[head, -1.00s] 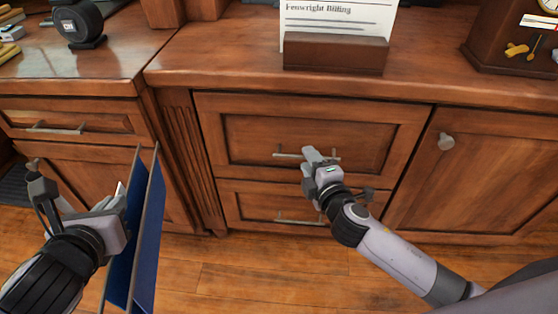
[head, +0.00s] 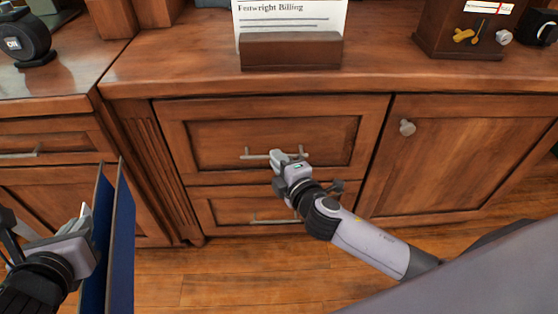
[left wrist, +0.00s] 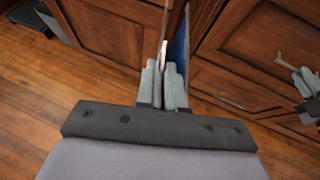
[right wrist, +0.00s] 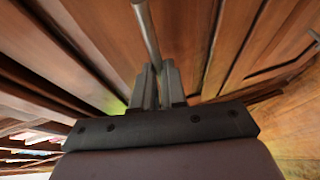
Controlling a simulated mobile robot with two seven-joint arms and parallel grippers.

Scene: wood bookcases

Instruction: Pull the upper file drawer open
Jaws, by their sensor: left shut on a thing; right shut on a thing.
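The upper file drawer (head: 225,141) is a wood panel below the cabinet top and looks flush with the cabinet front. Its metal bar handle (head: 252,156) runs level across the panel. My right gripper (head: 278,157) is shut on this handle near its middle. In the right wrist view the bar (right wrist: 146,30) runs down between the fingers. My left gripper (head: 86,212) is at the lower left, shut on a blue folder (head: 121,240) with brownish edges, held upright. In the left wrist view the folder (left wrist: 180,45) shows edge-on at the fingertips (left wrist: 165,75).
The lower drawer (head: 225,210) has a similar handle, partly behind my right arm. A cabinet door (head: 455,155) with a round knob (head: 407,127) is at the right. A "Fenwright Billing" card (head: 290,22) stands in a wood holder (head: 290,52) on top. Bare floor lies in front.

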